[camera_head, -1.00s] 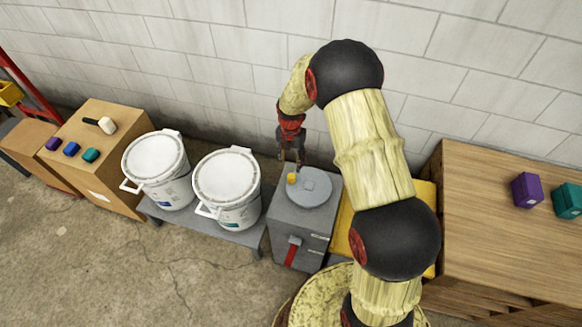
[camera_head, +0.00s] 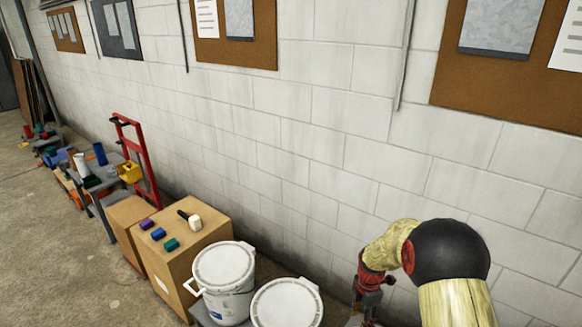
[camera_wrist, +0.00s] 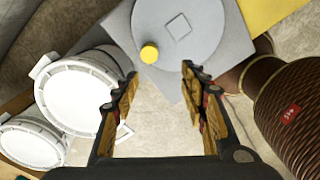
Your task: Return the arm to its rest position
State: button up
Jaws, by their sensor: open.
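My arm shows at the lower right of the head view, with its black joint and pale links bent against the wall. My gripper (camera_wrist: 160,71) is open and empty in the wrist view, its two fingers spread apart. It points down over a grey box with a round grey disc (camera_wrist: 205,32) on top. A small yellow knob (camera_wrist: 149,53) sits at the disc's near edge, just beyond the fingertips and apart from them. In the head view only the upper part of the gripper (camera_head: 369,296) shows; the box is out of frame there.
Two white lidded buckets (camera_head: 224,264) (camera_head: 287,304) stand left of my arm. A cardboard box (camera_head: 187,262) carries a purple, a blue and a teal block and a mallet (camera_head: 193,222). A red hand truck (camera_head: 138,158) stands behind. The block wall (camera_head: 330,150) is close behind my arm.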

jog(key=s+a+r+m+t, duration=0.2)
jog(key=s+r+m+t, duration=0.1)
jog(key=s+r+m, duration=0.7)
jog(key=s+a+r+m+t, duration=0.3)
jog(key=s+r+m, duration=0.8)
jog(key=s+r, duration=0.7)
notch_tip(320, 180, up, 8)
jog(key=shift+f, duration=0.1)
jog(key=shift+s, duration=0.1)
